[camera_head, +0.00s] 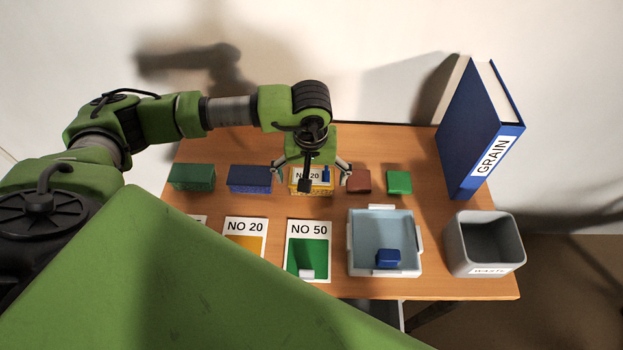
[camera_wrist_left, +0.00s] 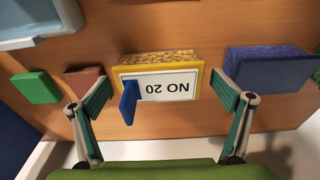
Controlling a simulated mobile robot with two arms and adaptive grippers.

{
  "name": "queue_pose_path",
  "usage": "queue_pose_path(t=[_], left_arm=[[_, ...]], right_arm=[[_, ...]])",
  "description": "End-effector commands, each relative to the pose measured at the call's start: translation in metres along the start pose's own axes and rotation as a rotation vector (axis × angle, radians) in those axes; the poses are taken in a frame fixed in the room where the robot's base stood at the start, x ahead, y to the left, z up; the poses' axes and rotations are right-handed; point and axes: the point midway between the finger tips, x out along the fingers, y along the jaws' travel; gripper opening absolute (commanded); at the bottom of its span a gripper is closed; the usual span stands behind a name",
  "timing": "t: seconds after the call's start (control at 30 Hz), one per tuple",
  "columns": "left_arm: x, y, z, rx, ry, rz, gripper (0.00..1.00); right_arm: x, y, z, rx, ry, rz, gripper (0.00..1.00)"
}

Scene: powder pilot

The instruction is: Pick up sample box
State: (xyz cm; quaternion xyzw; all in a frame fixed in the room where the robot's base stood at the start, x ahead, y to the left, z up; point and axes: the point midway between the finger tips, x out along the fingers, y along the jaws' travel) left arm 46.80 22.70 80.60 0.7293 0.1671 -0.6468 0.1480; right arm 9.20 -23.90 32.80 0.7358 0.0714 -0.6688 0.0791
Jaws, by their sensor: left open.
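The sample box (camera_head: 312,186) is yellow with a white NO 20 label and stands in the back row on the table. In the left wrist view the same box (camera_wrist_left: 159,57) lies between the spread fingers, and a small blue piece (camera_wrist_left: 128,102) stands up at its label. My left gripper (camera_head: 311,172) is open above and around the box, one finger to each side. In the left wrist view the gripper (camera_wrist_left: 163,112) shows gaps between both fingers and the box. My right gripper is not in view.
A blue box (camera_head: 249,180) and a green box (camera_head: 191,177) stand left of it. A brown block (camera_head: 358,181) and green block (camera_head: 399,182) are close on the right. A tray (camera_head: 413,230), waste bin (camera_head: 484,225), GRAIN binder (camera_head: 480,135) and NO 50 card (camera_head: 309,235) are also here.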

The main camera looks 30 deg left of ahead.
Motion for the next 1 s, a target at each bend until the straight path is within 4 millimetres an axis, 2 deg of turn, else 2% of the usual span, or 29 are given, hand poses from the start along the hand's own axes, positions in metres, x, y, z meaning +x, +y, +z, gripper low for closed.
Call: queue_pose_path(t=[0.2,0.3,0.4,0.77,1.0], left_arm=[[0.001,0.0,0.0,0.0,0.0,0.001,0.93],[0.001,0.0,0.0,0.0,0.0,0.001,0.67],[0.001,0.0,0.0,0.0,0.0,0.001,0.46],[-0.003,0.001,-0.001,0.0,0.002,0.002,0.45],[-0.022,0.001,-0.004,0.0,0.003,0.002,0.45]], right_arm=[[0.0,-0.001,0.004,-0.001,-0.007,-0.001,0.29],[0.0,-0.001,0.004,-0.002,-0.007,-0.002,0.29],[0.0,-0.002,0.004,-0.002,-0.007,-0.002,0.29],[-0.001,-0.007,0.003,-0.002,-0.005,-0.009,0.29],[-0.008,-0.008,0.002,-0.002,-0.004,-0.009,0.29]])
